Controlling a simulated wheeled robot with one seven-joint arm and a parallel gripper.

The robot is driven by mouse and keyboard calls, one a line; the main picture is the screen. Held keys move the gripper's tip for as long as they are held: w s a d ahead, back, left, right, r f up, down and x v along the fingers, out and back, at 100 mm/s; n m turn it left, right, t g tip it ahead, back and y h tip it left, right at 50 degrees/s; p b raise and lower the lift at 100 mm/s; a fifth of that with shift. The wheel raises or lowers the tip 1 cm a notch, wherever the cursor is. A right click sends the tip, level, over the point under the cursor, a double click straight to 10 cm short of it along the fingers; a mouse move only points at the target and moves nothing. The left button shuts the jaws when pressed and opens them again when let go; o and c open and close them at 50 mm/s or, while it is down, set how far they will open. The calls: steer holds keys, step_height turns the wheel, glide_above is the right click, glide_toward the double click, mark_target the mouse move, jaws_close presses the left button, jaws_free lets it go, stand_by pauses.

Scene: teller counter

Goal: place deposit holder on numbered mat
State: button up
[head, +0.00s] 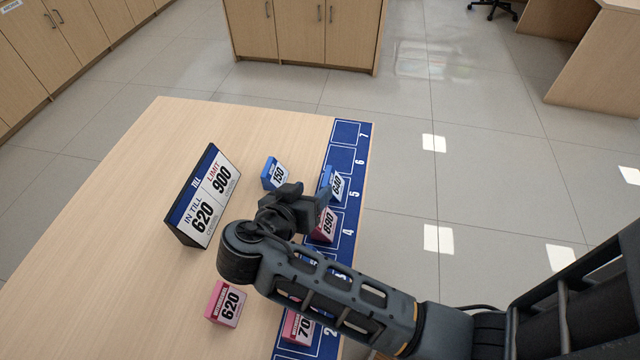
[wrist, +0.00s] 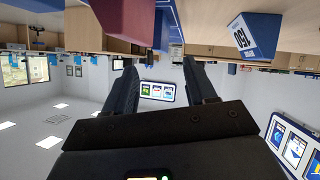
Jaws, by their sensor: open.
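A blue deposit holder marked 150 (head: 275,173) stands on the wooden counter left of the numbered mat; it also shows at the upper right of the wrist view (wrist: 252,36). A pink holder marked 620 (head: 226,303) stands on the counter nearer me. The blue numbered mat (head: 346,133) runs along the counter's right edge. On it stand a blue holder marked 640 (head: 334,184), by 5, and a red-pink one marked 890 (head: 324,226), by 4. My gripper (head: 304,192) is open and empty, close to these two; its fingers are apart in the wrist view (wrist: 160,75).
A pink holder (head: 298,327) on the mat near 2 is partly hidden by my arm. Mat spaces 6 and 7 look empty. The far counter top is clear.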

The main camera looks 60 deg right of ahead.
steer(key=shift+v, duration=2.1)
